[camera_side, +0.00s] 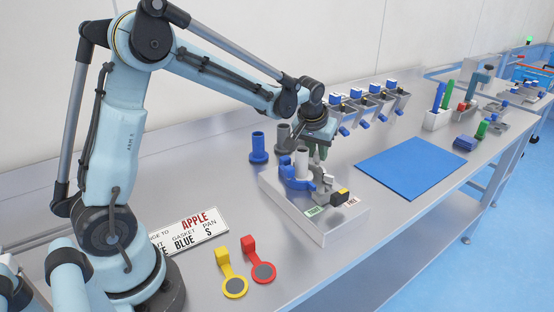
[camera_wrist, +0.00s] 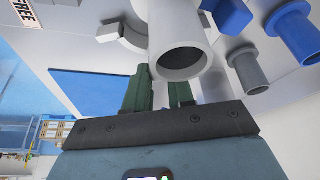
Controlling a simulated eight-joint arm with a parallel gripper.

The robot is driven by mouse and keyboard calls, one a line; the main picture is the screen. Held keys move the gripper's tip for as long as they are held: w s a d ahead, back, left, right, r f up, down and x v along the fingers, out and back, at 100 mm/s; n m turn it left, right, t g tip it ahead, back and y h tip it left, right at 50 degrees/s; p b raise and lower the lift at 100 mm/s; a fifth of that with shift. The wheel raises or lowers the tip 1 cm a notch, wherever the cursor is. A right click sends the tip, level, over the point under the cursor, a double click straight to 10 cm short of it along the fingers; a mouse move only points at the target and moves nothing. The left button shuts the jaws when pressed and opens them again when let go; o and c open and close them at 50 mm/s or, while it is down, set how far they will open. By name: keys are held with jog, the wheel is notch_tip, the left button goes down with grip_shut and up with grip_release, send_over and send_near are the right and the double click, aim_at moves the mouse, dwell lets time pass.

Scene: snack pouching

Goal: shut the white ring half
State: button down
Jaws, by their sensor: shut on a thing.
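The white ring half (camera_side: 325,187) is on the white box (camera_side: 333,231), to the right of an upright white tube (camera_side: 301,160) in the side view. A curved white part of it (camera_wrist: 122,36) shows left of the tube (camera_wrist: 182,50) in the wrist view, apart from the tube. The blue ring half (camera_side: 296,181) sits around the tube's lower left side.
A blue tube (camera_side: 258,148) and a grey tube (camera_side: 284,138) stand behind the box. A blue mat (camera_side: 412,167) lies to the right. A yellow paddle (camera_side: 231,270), a red paddle (camera_side: 258,261) and a sign (camera_side: 190,236) lie in front, towards my base. Several small bins line the back.

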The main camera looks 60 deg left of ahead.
jog(key=shift+s+d+m, duration=0.1)
jog(key=shift+s+m, duration=0.05)
jog(key=shift+m, duration=0.15)
jog(key=c, duration=1)
grip_release()
jog(key=shift+o, duration=0.2)
jog(key=v, duration=1.2)
jog(key=shift+r, duration=0.1)
